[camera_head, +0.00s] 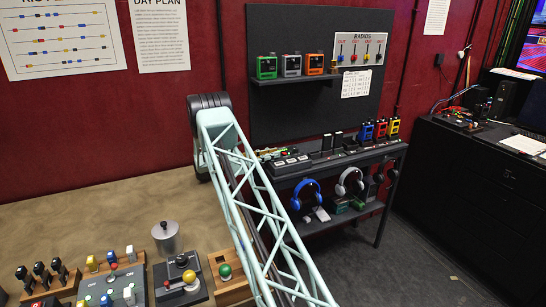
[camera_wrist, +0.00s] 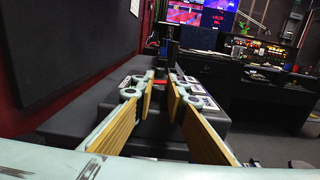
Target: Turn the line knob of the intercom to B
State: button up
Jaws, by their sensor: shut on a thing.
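My gripper (camera_wrist: 161,84) shows in the wrist view, with its two tan-padded fingers closing in toward the far end. It is shut on a small dark part between the fingertips, which appears to be the line knob; the fingers hide most of it. A small red patch shows at the tips. Grey units with pale labelled tops lie on either side of the fingers; I cannot tell which is the intercom. The letters and the knob's setting cannot be read. In the head view the fingers are too small and covered to make out clearly near the side table's left end.
The dark side table (camera_head: 340,160) carries grey units (camera_head: 290,163), upright black handsets and blue, red and yellow radios (camera_head: 380,130). Headphones (camera_head: 305,194) hang below. The wooden table (camera_head: 110,215) at left holds button boxes and a metal canister (camera_head: 166,238).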

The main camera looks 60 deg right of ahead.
jog(key=shift+m+g+y+b, duration=1.05)
jog(key=shift+m+g+y, duration=0.6)
jog(key=shift+g, duration=0.45)
jog(key=o, duration=0.8)
jog(key=shift+o, duration=0.2)
jog(key=shift+w, duration=0.1)
jog(key=v, duration=1.2)
